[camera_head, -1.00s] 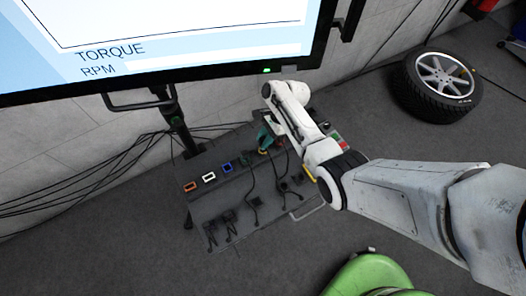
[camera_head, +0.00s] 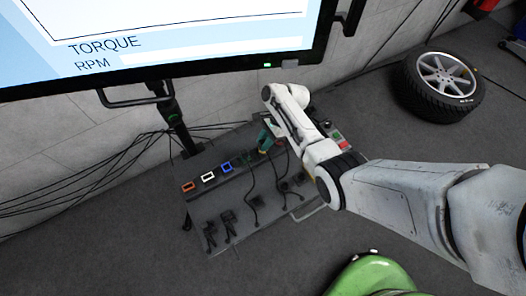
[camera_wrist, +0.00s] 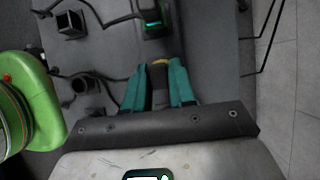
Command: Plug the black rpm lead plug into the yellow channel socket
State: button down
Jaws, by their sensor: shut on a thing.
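My gripper (camera_head: 265,142) is at the upper right end of the socket row on the grey panel. In the wrist view its teal fingers (camera_wrist: 158,78) are shut on the black plug (camera_wrist: 160,88). A small yellow-orange edge, seemingly the yellow channel socket (camera_wrist: 160,62), shows right at the fingertips. The plug's front is at this edge; I cannot tell whether it is inside or only touching. In the head view my gripper hides most of this spot. The green socket (camera_head: 248,159) lies just left of it; the wrist view shows it as a dark block with a green rim (camera_wrist: 152,14).
The blue (camera_head: 227,168), white (camera_head: 208,177) and orange (camera_head: 188,187) sockets continue the row leftward. Black leads and dark holders (camera_head: 228,218) lie on the lower panel. The monitor (camera_head: 160,45) hangs above. A green rounded thing (camera_head: 368,278) stands in front.

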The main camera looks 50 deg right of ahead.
jog(key=shift+f, duration=0.2)
jog(key=c, duration=0.8)
grip_release()
jog(key=shift+c, duration=0.2)
jog(key=shift+r, duration=0.1)
jog(key=p+v, duration=0.2)
jog(key=v, duration=0.8)
jog(key=shift+d+r, duration=0.15)
jog(key=shift+r, duration=0.2)
